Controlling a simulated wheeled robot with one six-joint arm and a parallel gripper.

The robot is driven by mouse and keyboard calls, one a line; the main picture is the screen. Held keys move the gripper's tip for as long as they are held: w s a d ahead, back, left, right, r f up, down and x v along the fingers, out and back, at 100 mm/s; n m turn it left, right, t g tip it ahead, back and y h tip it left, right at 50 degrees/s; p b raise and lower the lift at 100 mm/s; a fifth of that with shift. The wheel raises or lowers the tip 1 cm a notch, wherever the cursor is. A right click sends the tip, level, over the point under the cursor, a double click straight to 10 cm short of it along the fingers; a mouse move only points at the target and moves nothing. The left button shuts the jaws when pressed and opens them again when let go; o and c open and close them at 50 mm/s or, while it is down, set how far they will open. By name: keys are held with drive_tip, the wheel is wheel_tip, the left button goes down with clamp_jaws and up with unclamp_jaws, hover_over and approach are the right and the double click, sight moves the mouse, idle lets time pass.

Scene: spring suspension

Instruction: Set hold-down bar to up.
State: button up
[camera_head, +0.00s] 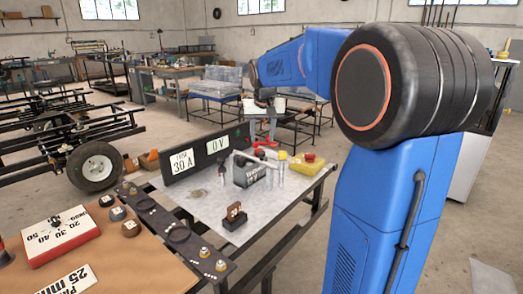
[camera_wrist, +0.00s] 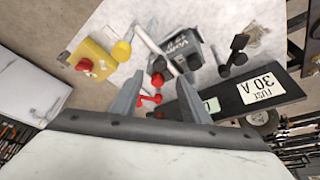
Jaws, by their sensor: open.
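A dark grey battery (camera_head: 250,174) stands on the grey-topped table; it also shows in the wrist view (camera_wrist: 184,44), with lettering on its side. In the wrist view a red clamp (camera_wrist: 150,99) shows between the fingers, below the bar. I cannot tell how near the fingertips are to the bar.
A yellow box with a red button (camera_head: 308,163) and a yellow-topped post (camera_head: 282,160) stand right of the battery. A black panel marked 30 A (camera_head: 205,150) stands behind left. The table's front middle (camera_head: 275,210) is clear.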

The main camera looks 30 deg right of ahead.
sight(261, 152)
drive_tip(key=x, duration=0.7)
drive_tip(key=shift+f, duration=0.2)
clamp_jaws()
